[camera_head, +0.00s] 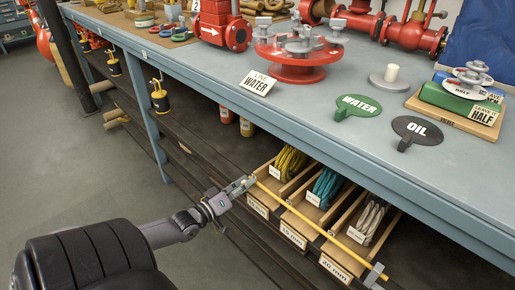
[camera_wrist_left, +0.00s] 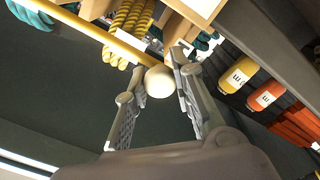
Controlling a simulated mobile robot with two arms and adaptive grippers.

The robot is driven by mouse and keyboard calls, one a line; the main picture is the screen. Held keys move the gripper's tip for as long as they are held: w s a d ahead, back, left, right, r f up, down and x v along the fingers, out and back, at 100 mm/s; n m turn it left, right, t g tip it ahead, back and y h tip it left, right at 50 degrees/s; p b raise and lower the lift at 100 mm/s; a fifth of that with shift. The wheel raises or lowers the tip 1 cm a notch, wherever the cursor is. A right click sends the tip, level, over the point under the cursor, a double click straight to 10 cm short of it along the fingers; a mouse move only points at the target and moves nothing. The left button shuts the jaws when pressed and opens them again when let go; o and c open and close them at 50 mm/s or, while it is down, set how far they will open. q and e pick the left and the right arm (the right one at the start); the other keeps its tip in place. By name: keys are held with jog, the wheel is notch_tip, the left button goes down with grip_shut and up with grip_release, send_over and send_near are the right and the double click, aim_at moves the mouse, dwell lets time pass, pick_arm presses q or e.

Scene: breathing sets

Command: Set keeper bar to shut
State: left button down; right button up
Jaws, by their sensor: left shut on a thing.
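The keeper bar (camera_head: 318,229) is a thin yellow rod slanting across the front of the wooden bins under the bench. Its lower right end meets a grey bracket (camera_head: 375,275). My left gripper (camera_head: 246,184) is at the bar's upper left end. In the left wrist view, the gripper (camera_wrist_left: 160,85) has its two fingers around a pale round knob (camera_wrist_left: 159,82), which is at the end of the yellow bar (camera_wrist_left: 95,36). The gripper covers the bar's left end in the head view. My right gripper is not in view.
Wooden bins (camera_head: 295,212) hold yellow, teal and pale coiled cords. The blue-grey bench edge (camera_head: 300,135) runs above them. On the bench stand red valves (camera_head: 297,70), a green WATER tag (camera_head: 357,105) and a dark OIL tag (camera_head: 416,128). Open floor (camera_head: 80,175) lies at left.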

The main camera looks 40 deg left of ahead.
pick_arm(q)
jog(key=shift+a, duration=0.6)
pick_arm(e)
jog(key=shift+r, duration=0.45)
pick_arm(q)
jog(key=c, duration=1.3)
grip_release()
jog(key=shift+c, duration=0.2)
jog(key=s, duration=1.2)
jog(key=shift+a, duration=0.2)
jog(key=shift+f, duration=0.1)
